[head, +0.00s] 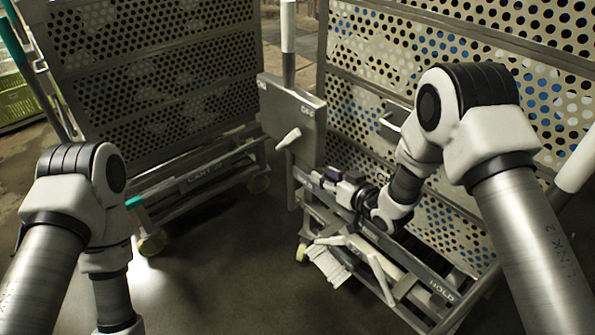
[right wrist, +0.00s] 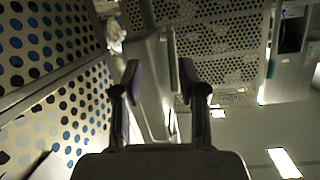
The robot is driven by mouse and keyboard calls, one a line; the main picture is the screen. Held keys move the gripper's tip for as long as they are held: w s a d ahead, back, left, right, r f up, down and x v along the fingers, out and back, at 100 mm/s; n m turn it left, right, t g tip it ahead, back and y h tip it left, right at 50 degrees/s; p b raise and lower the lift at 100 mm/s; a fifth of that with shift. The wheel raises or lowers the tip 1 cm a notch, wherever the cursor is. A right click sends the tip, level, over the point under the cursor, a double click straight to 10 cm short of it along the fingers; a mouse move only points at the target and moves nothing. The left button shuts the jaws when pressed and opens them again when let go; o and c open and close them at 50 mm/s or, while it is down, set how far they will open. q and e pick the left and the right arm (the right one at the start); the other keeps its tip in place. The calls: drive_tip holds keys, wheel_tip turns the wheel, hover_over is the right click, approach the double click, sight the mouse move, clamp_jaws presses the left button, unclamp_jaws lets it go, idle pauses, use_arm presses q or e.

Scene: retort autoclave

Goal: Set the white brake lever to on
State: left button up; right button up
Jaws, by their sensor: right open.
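I cannot make out the lever there. My left arm shows at the left, but its gripper is out of view.
A perforated cart (head: 155,60) stands at the back left. The right cart (head: 380,60) rises close behind my right arm. Its low frame, marked HOLD (head: 441,290), carries a white pedal-like bar (head: 372,262). The floor (head: 225,260) between my arms is clear.

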sight(292, 137)
drive_tip(key=w+a+r+n+y+b, duration=0.1)
drive_tip(key=w+a+b, duration=0.1)
drive_tip(key=w, duration=0.1)
drive_tip(key=w+a+r+n+t+y+b, duration=0.1)
drive_tip(key=w+a+r+b, duration=0.1)
drive_tip(key=w+a, duration=0.1)
drive_tip(key=w+a+r+n+b, duration=0.1)
drive_tip(key=w+a+b, duration=0.2)
drive_tip(key=w, duration=0.2)
drive_tip(key=shift+r+t+y, duration=0.3)
drive_tip(key=shift+r+y, duration=0.05)
drive_tip(key=shift+y, duration=0.05)
use_arm(q)
wheel_tip(292, 137, down, 11)
use_arm(e)
clamp_jaws()
